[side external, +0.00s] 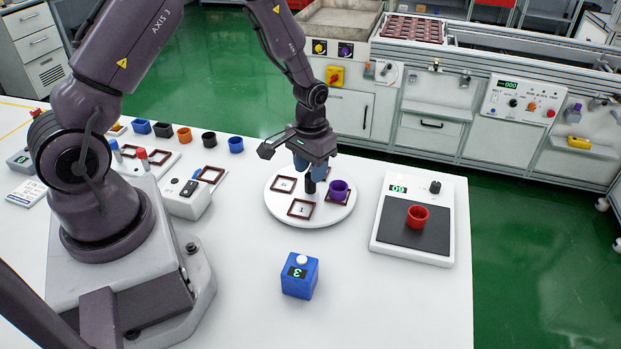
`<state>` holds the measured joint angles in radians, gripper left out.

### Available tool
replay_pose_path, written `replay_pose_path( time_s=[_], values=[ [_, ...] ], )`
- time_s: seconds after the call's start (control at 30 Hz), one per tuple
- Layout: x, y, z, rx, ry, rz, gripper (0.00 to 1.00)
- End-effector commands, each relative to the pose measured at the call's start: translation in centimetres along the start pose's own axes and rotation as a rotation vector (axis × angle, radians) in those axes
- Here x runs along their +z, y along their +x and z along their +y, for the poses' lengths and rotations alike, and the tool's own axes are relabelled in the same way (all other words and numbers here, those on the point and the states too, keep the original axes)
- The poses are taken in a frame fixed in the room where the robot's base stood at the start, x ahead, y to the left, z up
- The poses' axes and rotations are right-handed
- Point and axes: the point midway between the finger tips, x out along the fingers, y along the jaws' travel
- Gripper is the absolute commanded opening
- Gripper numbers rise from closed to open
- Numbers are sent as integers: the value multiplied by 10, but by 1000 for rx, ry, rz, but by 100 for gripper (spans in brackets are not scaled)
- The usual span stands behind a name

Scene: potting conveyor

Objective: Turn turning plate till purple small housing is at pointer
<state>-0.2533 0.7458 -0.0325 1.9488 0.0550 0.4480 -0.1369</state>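The turning plate (283,213) is a white round disc on the table, with several dark red square frames on it, some numbered. The purple small housing (338,191) stands upright in a frame at the plate's right side. My gripper (310,174) points down over the middle of the plate, just left of the purple housing and apart from it. A dark upright post (310,186) shows below its blue-grey fingers. I cannot tell whether the fingers close on this post. My gripper hides the plate's back part. I cannot make out the pointer.
A scale (450,228) bearing a red housing (417,216) stands right of the plate. A blue box with a white button (300,277) stands in front. Several small housings (185,135) line the back left, near a grey control box (187,200). The front right tabletop is clear.

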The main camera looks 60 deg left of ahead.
Motion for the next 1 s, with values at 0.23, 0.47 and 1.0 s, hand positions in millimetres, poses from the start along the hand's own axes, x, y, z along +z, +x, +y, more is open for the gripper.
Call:
replay_pose_path(
  time_s=[0.23, 0.47, 1.0],
  values=[
    [0, 30, 0, 0, 1, -1, 38],
    [0, 34, 0, 0, 1, 1, 38],
    [0, 34, 0, 0, -3, 0, 0]
  ],
)
